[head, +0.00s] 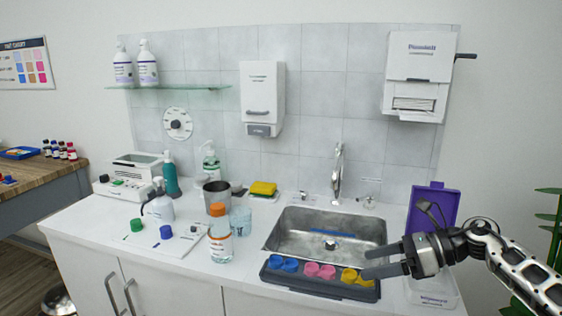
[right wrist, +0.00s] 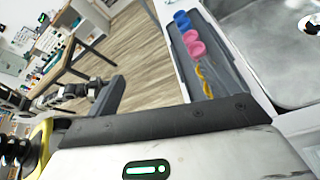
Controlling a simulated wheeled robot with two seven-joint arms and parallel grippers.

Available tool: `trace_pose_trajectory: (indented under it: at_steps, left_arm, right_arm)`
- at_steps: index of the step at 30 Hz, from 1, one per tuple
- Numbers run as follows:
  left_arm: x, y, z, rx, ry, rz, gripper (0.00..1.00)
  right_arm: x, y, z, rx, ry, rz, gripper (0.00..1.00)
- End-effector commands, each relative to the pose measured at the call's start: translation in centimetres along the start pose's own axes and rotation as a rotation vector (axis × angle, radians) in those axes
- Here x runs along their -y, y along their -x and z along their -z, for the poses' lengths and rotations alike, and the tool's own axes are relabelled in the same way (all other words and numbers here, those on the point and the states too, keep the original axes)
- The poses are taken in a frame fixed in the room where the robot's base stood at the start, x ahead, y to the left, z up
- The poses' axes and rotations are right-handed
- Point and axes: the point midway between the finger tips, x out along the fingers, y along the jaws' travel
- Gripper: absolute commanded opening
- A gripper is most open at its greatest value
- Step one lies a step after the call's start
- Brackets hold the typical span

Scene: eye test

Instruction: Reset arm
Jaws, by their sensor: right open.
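My right arm enters the head view from the right edge. Its gripper (head: 365,262) is open, with its two dark fingers pointing left and a gap between them. It is at the right end of a dark grey tray (head: 318,287), by the sink's front right corner. The near finger overlaps the yellow lens-case-like piece (head: 350,276) in the picture; I cannot tell whether they touch. Nothing shows held between the fingers. The right wrist view also shows the tray (right wrist: 225,80) with its blue, pink and yellow pieces. My left gripper is not in view.
The metal sink (head: 285,229) with its tap (head: 337,175) lies behind the tray. An open purple-lidded box (head: 433,203) stands behind my right gripper. An orange-capped bottle (head: 220,235) stands left of the sink. A plant (head: 550,235) is at the far right.

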Motion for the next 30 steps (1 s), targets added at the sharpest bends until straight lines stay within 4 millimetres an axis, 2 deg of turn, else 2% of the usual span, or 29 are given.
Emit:
trace_pose_trajectory:
  at_steps: [1,3,6,8,11,15,18,22,23,26,27,30]
  left_arm:
    - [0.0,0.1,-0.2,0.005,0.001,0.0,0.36]
    - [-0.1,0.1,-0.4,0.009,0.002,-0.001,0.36]
    - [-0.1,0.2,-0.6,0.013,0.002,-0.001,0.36]
    - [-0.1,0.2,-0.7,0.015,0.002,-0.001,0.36]
    - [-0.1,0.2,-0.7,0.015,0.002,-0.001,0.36]
    - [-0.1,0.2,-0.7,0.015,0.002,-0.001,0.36]
    - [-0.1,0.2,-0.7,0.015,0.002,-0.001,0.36]
    - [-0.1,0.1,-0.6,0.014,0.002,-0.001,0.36]
    - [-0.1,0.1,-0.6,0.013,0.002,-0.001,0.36]
    - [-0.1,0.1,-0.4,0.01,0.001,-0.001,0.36]
    - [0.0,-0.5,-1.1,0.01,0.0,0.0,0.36]
    - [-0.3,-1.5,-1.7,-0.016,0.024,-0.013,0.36]
  right_arm:
    - [-2.0,-3.6,1.0,0.124,-0.138,-0.054,0.88]
    - [-4.0,-6.6,1.3,0.306,-0.362,-0.098,0.88]
    - [-6.0,-9.0,2.2,0.551,-0.738,-0.149,0.88]
    - [-6.8,-9.7,3.5,0.688,-0.99,-0.171,0.88]
    - [-7.4,-9.8,7.1,0.899,-1.438,-0.185,0.88]
    - [-8.8,-9.3,14.5,1.146,-2.045,-0.158,0.88]
    - [-10.7,-8.9,19.5,1.276,-2.394,-0.116,0.88]
    - [-13.6,-8.6,24.8,1.399,-2.736,-0.048,0.88]
    - [-14.3,-8.5,25.7,-1.42,2.801,0.032,0.88]
    - [-16.9,-8.2,28.8,-1.301,2.618,-0.024,0.88]
    - [-17.2,-8.5,29.8,-1.272,2.575,-0.027,0.88]
    - [-16.4,-9.5,30.5,-1.268,2.591,0.019,0.88]
